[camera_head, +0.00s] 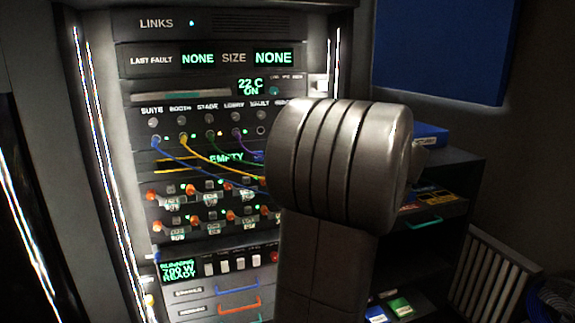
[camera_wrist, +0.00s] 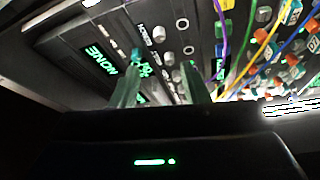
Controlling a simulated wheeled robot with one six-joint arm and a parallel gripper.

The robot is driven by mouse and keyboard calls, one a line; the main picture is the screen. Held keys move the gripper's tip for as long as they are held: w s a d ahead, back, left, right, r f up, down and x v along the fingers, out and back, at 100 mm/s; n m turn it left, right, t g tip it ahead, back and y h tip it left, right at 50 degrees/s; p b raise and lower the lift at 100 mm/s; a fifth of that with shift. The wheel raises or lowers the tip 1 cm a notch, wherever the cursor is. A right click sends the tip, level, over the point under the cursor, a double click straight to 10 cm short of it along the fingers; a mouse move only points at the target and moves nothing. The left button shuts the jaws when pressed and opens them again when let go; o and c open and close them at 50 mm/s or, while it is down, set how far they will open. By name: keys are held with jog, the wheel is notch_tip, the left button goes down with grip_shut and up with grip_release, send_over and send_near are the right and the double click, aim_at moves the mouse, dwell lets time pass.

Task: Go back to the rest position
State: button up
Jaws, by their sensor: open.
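My gripper (camera_wrist: 165,85) shows in the wrist view with its two pale green fingers apart and nothing between them. The fingers point toward the rack (camera_wrist: 70,40), which looks turned and tilted in this view. In the head view my arm stands large in front of the right part of the rack (camera_head: 120,110) and hides some of its panels. The gripper itself cannot be seen in the head view. I cannot tell whether a fingertip touches the panel.
Blue, yellow, green and purple cables (camera_head: 200,154) hang from the jack row (camera_head: 208,133). Orange-knobbed units (camera_head: 190,225) sit below. A dark shelf unit (camera_head: 455,165) stands at the right, with a slatted grille (camera_head: 490,275) beside it. A blue panel (camera_head: 440,45) hangs on the wall.

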jog(key=w+a+m+t+h+b, duration=0.1)
jog(key=w+a+m+t+h, duration=0.2)
jog(key=m, duration=0.9)
jog(key=w+a+m+t+h+b, duration=0.2)
jog(key=w+a+m+t+h, duration=0.2)
jog(key=m, duration=0.8)
jog(key=w+a, duration=0.2)
jog(key=w, duration=0.1)
jog(key=shift+a+r+h, duration=0.3)
jog(key=shift+a+r, duration=0.1)
jog(key=shift+w, duration=0.1)
